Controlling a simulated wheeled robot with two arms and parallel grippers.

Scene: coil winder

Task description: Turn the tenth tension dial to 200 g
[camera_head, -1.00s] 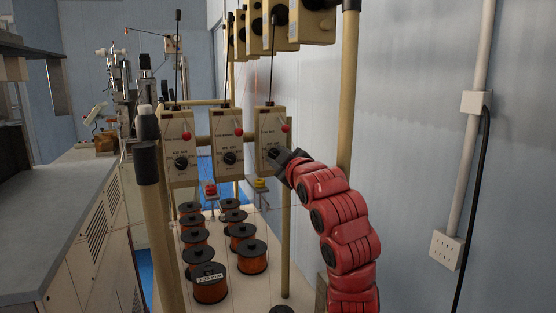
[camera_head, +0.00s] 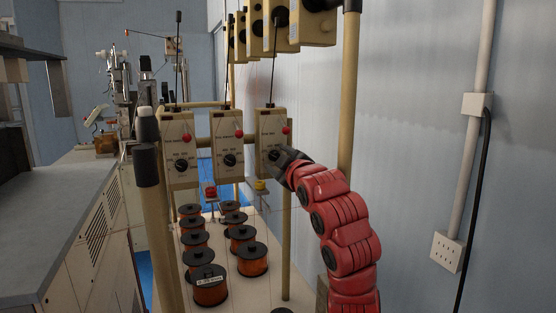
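The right gripper (camera_head: 281,156) is at the dial (camera_head: 273,155) of the right-hand box (camera_head: 270,131). The gripper covers part of that dial, and its fingers are too small and dark to tell open from shut. The middle box's dial (camera_head: 230,160) and the left box's dial (camera_head: 182,165) are in clear view. I cannot read which dial is the tenth or the gram marks. My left gripper is not in view.
Several copper wire spools (camera_head: 252,258) stand on the base below the boxes. More boxes (camera_head: 280,22) hang along the upper rail. A frame post (camera_head: 347,95) stands close to my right arm. A grey bench (camera_head: 60,205) is on the left.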

